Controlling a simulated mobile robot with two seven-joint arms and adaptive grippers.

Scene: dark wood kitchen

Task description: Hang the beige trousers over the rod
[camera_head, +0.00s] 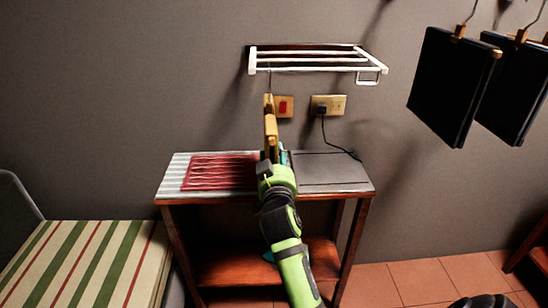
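A tan, narrow upright thing (270,126), which looks like the beige trousers on their hanger seen edge-on, stands up from my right gripper (273,160). The gripper, on the green and black arm, appears shut on its lower end. A thin dark hook rises from its top to the front of the white wall rack (315,68), whose rods run left to right. I cannot tell whether the hook touches a rod. The trousers' broad face is hidden by the viewing angle. My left gripper is not in view.
A wooden table (185,201) with a red mat (215,172) stands below the rack. Two dark hanging garments (445,85) are at the right. A striped bed or bench (85,262) is at the lower left.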

